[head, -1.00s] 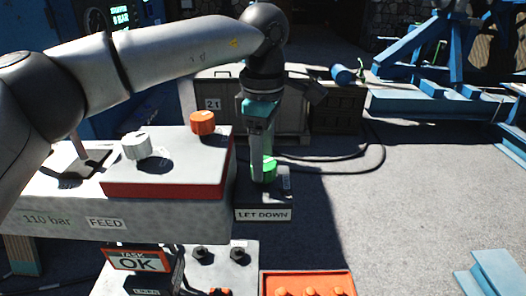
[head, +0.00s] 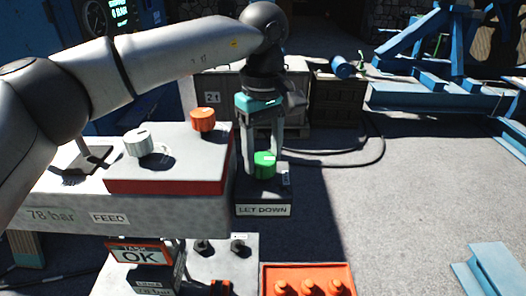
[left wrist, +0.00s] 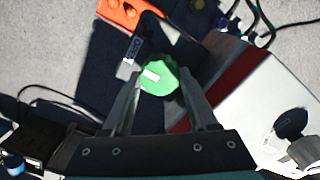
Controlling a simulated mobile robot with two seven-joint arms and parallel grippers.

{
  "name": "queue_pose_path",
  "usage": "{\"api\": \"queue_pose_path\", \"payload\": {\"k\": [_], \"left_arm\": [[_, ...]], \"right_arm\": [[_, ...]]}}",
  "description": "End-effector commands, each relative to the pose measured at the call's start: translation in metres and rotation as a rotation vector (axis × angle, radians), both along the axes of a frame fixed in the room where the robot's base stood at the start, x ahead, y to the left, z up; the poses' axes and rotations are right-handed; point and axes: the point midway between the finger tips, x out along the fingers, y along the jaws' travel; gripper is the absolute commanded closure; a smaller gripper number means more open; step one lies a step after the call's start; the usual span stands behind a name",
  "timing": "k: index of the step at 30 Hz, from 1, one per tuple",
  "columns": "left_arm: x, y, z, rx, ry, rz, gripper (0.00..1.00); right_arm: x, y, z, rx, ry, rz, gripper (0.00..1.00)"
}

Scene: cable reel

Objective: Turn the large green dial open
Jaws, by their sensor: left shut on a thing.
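The green dial (head: 264,165) stands on a dark block with the label LET DOWN (head: 263,210) on its front. My left gripper (head: 263,158) points down over it with one finger on each side, shut on the dial. In the left wrist view the green dial (left wrist: 158,77) has a pale mark on its top and sits between the two fingers. The reading on the bench front (head: 50,215) is 78 bar, beside the label FEED. My right gripper is not in view.
A white dial (head: 138,143) and an orange dial (head: 203,120) stand on the bench (head: 170,190) left of the green one. Open ground lies to the right.

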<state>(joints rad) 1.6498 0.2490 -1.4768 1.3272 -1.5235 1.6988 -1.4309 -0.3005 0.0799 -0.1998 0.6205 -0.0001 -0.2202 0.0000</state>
Motion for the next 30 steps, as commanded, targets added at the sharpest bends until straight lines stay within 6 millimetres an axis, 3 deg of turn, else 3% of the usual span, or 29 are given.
{"api": "queue_pose_path", "payload": {"k": [14, 15, 22, 30], "left_arm": [[-0.0005, -0.0002, -0.0007, 0.002, 0.001, -0.017, 0.96], [-0.0005, -0.0002, -0.0007, 0.002, 0.001, -0.018, 0.36], [-0.0004, -0.0002, -0.0004, 0.001, 0.001, -0.015, 0.10], [0.0000, -0.0001, 0.0011, 0.000, 0.000, -0.013, 0.10]], "right_arm": [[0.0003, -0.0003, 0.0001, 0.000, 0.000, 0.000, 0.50], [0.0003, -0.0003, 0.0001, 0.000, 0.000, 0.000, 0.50], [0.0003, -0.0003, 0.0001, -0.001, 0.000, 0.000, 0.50], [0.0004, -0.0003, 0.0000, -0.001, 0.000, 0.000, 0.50]]}}
